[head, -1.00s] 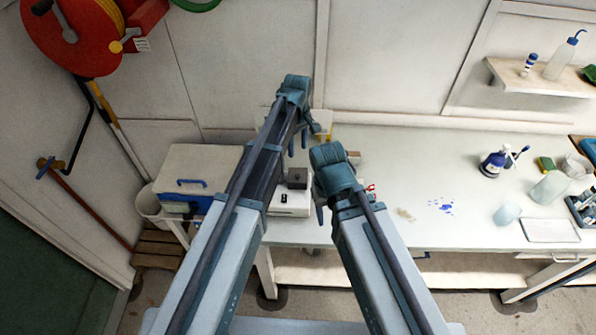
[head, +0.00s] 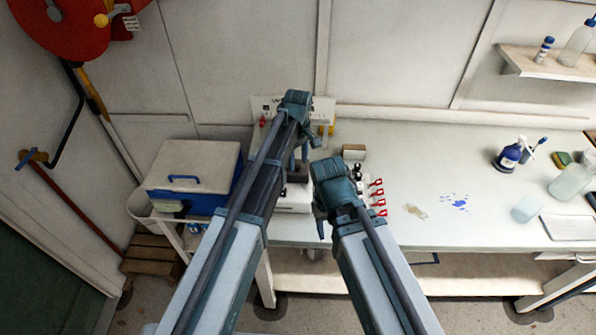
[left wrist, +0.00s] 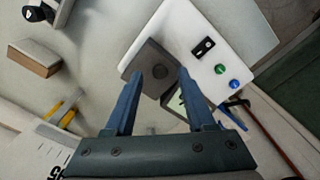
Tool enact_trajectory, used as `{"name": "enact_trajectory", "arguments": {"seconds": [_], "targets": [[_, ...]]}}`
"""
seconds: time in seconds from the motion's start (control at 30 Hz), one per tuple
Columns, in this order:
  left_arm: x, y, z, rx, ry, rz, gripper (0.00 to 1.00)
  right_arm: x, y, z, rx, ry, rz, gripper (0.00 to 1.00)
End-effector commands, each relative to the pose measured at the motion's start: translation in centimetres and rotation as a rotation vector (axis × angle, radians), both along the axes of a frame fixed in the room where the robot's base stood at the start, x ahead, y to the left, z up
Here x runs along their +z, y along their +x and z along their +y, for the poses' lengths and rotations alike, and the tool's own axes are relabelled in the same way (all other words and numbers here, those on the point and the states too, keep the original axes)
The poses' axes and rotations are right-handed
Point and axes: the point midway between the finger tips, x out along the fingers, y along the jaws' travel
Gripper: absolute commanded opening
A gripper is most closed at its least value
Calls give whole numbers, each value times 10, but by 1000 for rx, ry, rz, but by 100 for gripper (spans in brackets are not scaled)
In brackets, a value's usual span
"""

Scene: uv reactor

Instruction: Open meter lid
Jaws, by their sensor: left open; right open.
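The meter is a white box (head: 293,200) on the bench, partly hidden by my arms in the head view. In the left wrist view the white meter (left wrist: 216,38) has a black switch, a green and a blue button, and a dark grey block (left wrist: 152,62) that looks like its lid, which seems shut. A dark panel with a pale greenish screen is partly hidden behind a finger. My left gripper (left wrist: 160,76) is open, its fingers over the grey block; contact cannot be told. My right gripper (head: 322,222) is at the meter's right, its fingers mostly hidden.
Several red-handled items (head: 377,195) stand right of the meter. A small brown block (head: 354,151) lies behind. A blue cooler with a white lid (head: 192,165) stands at the left. Bottles and a tray (head: 568,227) are far right. The bench middle is clear except for stains.

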Motion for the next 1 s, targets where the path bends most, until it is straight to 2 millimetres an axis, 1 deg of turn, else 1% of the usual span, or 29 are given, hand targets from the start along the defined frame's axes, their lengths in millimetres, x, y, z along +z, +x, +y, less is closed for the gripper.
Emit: {"name": "enact_trajectory", "arguments": {"seconds": [0.03,0.1,0.43,0.47,0.5,0.67,0.7,0.77,1.0], "targets": [[-10,0,0,0,0,0,55,-10,0,0,1,0,0,50],[-14,0,0,0,0,0,55,-14,0,0,3,-1,0,50],[-15,0,0,0,0,0,55,-15,0,0,4,-1,0,50],[-15,0,0,0,0,0,53,-15,0,0,4,-1,0,50],[-15,0,0,0,0,0,46,-15,0,0,4,-1,0,50],[-15,0,0,0,0,0,17,-15,0,0,4,-1,0,50],[-15,0,0,0,0,0,10,-15,0,0,4,-1,0,50],[-15,0,0,0,0,0,0,-15,0,0,4,-1,0,50],[-15,0,0,0,0,0,0,-15,0,0,4,-1,0,50]]}}
